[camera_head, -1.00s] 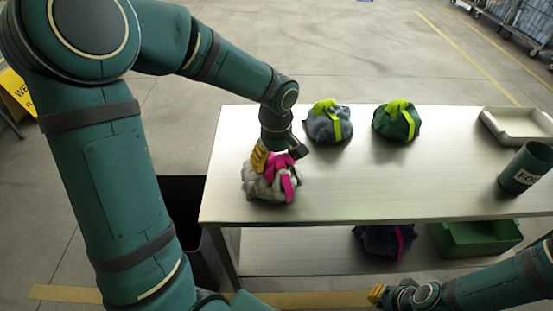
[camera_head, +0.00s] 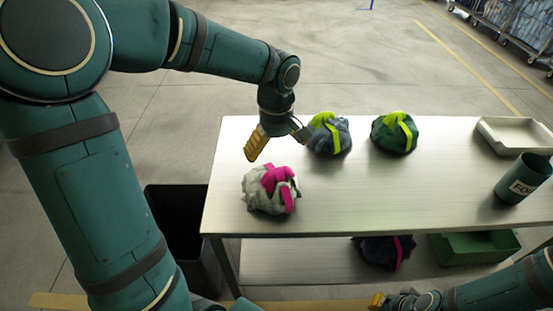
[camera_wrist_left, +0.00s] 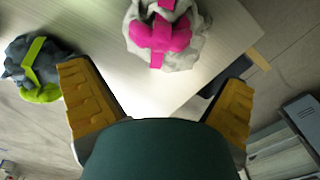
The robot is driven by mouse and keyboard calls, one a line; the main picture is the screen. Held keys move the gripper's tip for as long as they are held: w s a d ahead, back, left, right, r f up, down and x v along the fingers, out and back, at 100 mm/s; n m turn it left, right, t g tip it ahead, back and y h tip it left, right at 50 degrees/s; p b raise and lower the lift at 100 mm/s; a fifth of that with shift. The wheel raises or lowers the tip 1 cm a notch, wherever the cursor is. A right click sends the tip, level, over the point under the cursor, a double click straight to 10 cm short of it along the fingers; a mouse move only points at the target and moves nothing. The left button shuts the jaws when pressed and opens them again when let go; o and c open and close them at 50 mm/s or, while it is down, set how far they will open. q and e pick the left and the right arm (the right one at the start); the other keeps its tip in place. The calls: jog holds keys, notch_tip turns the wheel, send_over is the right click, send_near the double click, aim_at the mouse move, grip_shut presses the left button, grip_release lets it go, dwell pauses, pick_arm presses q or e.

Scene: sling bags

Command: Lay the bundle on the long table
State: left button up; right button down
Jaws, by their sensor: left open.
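A light grey bundle (camera_head: 262,193) with a magenta strap lies on the long table (camera_head: 350,190), near its left end. It also shows at the top of the left wrist view (camera_wrist_left: 178,52). My left gripper (camera_head: 268,150) is above and just behind this bundle, apart from it. In the left wrist view its two yellow fingers (camera_wrist_left: 160,108) are spread wide with nothing between them. My right gripper (camera_head: 378,300) shows only in part at the bottom of the head view, low in front of the table; its jaw state is unclear.
A blue-grey bundle (camera_head: 330,140) and a green bundle (camera_head: 392,135), both with lime straps, sit farther back. A white tray (camera_head: 515,136) and a dark green cup (camera_head: 523,180) stand at right. The lower shelf holds a dark bundle (camera_head: 380,252) and a green bin (camera_head: 475,246). A black bin (camera_head: 180,215) stands left.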

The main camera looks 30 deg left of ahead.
pick_arm(q)
notch_tip(320, 180, up, 4)
jog(key=shift+f+p, duration=0.1)
jog(key=shift+p, duration=0.2)
dwell(0.4)
